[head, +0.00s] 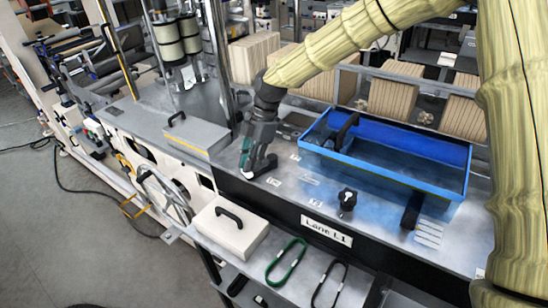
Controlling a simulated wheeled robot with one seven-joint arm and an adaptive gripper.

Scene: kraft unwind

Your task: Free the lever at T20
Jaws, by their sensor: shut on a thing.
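My gripper (256,164) reaches down to the grey deck of the machine (300,215), left of the blue tray. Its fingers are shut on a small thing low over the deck. The fingers hide most of it, and I cannot tell if it is the lever. A small white part shows at the fingertips, and a teal part (246,150) shows at the gripper's left side. A black knob-like part (347,200) stands on the deck to the right. Small white labels lie near both, too small to read, so I cannot pick out T20.
A blue tray (318,151) with a black handle stands right of my gripper. A grey box with a handle (197,136) is to the left. A pale lidded box (231,233), a green loop (286,262) and a black loop (329,284) lie in front, near the "Lane L1" sign (326,231).

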